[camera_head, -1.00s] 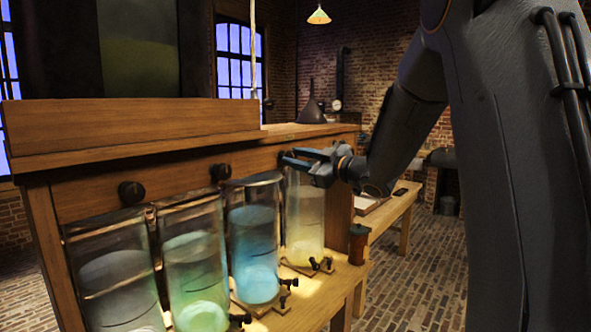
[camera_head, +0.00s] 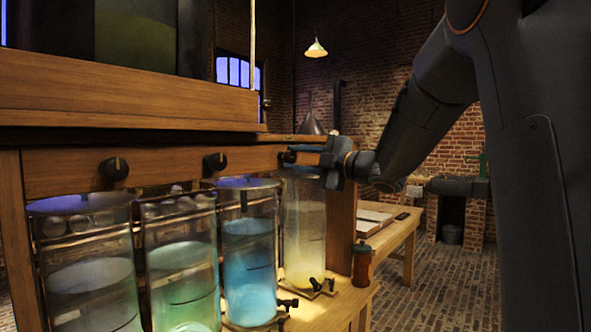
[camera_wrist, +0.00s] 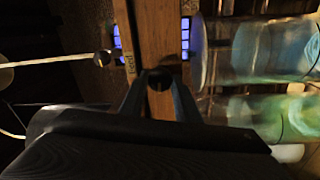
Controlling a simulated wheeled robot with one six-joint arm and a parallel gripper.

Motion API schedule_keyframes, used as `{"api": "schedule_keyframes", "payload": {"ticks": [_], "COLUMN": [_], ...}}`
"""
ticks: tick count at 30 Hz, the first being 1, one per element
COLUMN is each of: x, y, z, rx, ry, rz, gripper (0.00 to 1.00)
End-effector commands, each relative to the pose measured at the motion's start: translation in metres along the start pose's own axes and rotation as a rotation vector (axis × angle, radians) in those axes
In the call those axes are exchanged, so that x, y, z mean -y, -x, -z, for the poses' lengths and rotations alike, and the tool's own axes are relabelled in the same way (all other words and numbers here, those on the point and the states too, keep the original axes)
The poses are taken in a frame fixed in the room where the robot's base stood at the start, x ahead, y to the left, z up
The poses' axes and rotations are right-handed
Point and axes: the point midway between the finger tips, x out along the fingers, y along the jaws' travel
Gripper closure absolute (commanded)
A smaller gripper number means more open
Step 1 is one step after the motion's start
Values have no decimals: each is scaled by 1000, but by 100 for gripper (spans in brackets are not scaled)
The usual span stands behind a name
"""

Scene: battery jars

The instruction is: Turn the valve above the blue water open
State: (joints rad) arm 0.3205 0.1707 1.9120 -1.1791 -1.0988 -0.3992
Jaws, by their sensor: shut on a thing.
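A row of glass jars stands on the bench's lower shelf in the head view. The blue-water jar (camera_head: 249,265) is between the green-water jar (camera_head: 184,270) and the pale yellow one (camera_head: 303,240). My gripper (camera_head: 290,157) reaches from the right to the wooden panel above the blue and yellow jars. Its fingers are shut on a dark round valve knob, mostly hidden in the head view. In the wrist view the knob (camera_wrist: 160,79) sits between the fingertips, with blue water (camera_wrist: 285,48) to the right. The knob's angle is too dark to read.
Two other dark knobs, the left one (camera_head: 115,168) and the middle one (camera_head: 215,161), sit on the same panel. A greyish jar (camera_head: 93,290) stands far left. Small taps (camera_head: 288,303) and a brown bottle (camera_head: 362,264) are near the shelf edge. Floor to the right is open.

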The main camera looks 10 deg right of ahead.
Motion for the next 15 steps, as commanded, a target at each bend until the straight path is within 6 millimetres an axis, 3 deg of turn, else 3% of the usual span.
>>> {"api": "schedule_keyframes", "payload": {"ticks": [15], "x": [0], "y": [0], "z": [0], "rx": [-8], "ry": [92], "rz": [2], "gripper": [93]}}
